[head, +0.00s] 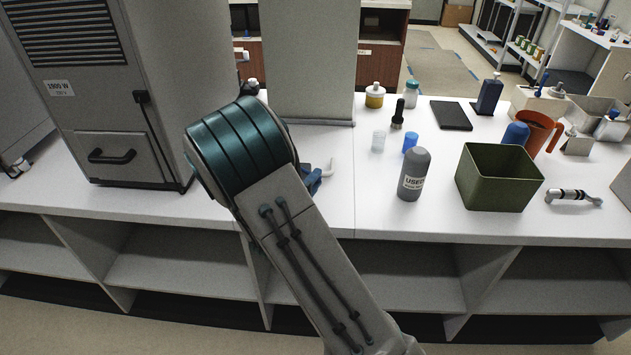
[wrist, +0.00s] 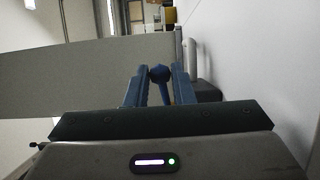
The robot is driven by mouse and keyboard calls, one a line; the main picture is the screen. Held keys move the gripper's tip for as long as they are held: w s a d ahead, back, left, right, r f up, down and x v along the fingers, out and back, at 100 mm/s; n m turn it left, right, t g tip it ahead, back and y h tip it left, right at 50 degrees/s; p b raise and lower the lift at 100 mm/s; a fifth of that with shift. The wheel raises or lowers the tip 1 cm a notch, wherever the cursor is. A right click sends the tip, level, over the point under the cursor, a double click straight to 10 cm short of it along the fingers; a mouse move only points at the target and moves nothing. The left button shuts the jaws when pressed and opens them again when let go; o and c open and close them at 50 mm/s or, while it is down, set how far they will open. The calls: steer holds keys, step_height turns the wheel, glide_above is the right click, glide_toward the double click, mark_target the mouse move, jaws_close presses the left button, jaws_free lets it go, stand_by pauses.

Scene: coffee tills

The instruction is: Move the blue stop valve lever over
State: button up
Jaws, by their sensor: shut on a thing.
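The blue lever shows in the wrist view as a round ball knob (wrist: 160,74) on a thin blue stem, between the two blue fingers of my gripper (wrist: 158,88). My gripper is shut on the lever. The valve body below the stem is hidden behind the gripper's housing. A white pipe-like piece (wrist: 191,60) and a dark grey block (wrist: 207,90) stand just right of the fingers. In the head view my gripper (head: 314,180) is mostly hidden behind my arm, low over the counter, beside a white upright piece (head: 331,168); the lever cannot be made out there.
A tall grey panel (head: 308,60) stands behind the gripper, and a grey machine (head: 170,90) stands to the left. A grey bottle (head: 414,173), a blue cup (head: 410,141) and an open green bin (head: 500,178) stand to the right. The counter (head: 345,215) in front is clear.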

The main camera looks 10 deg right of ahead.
steer(key=shift+s+a, duration=0.4)
steer(key=shift+a, duration=0.4)
steer(key=shift+s+a+b, duration=0.25)
steer(key=shift+a+b, duration=0.15)
steer(key=shift+a, duration=0.85)
steer(key=shift+a+b, duration=0.3)
steer(key=shift+a, duration=0.8)
